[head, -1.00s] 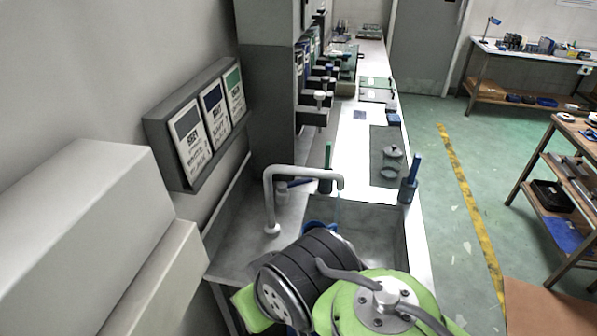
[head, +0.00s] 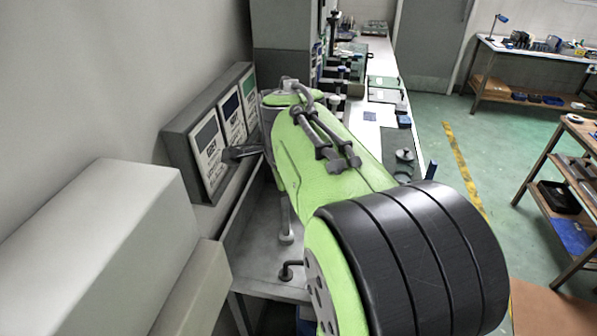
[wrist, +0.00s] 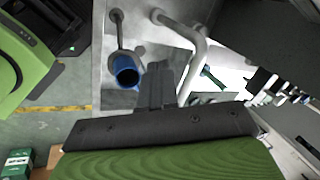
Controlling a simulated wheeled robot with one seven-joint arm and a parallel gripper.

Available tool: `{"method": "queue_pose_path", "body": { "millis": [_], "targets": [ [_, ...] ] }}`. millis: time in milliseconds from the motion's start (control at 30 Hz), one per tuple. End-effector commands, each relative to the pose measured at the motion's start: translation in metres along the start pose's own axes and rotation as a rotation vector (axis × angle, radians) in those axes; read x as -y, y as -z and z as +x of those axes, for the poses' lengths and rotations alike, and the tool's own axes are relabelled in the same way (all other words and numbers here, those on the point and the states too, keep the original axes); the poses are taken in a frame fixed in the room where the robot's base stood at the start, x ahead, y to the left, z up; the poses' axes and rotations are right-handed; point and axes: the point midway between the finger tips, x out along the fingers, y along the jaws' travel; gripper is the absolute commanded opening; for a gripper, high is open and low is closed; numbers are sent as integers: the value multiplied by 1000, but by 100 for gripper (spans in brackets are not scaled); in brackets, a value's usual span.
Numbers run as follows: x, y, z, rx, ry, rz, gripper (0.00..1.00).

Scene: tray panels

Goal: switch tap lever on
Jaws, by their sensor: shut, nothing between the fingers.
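A dark bent lever (head: 290,268) stands on the counter edge of the sink, near the base of the white tap (head: 287,238). In the wrist view the lever (wrist: 118,20) has a round end and a thin stem, beside the white tap pipe (wrist: 198,50). My gripper (head: 232,154) shows as dark narrow fingers high near the wall panels, apart from the lever. In the wrist view the gripper's fingers (wrist: 157,70) are together and empty. My arm hides most of the tap spout and sink in the head view.
A blue cup (wrist: 125,72) is in the sink area near the lever. Wall display panels (head: 210,150) are close to my fingers. A pale box (head: 90,240) fills the lower left.

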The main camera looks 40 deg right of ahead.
Motion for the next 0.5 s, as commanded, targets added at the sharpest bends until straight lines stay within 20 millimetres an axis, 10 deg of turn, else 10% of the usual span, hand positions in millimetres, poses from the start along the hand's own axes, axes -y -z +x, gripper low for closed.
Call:
{"method": "queue_pose_path", "body": {
  "millis": [300, 500],
  "targets": [
    [59, 118, 56, 65, -50, 1102, 0],
    [66, 162, 68, 105, -63, 1459, 0]
  ]
}}
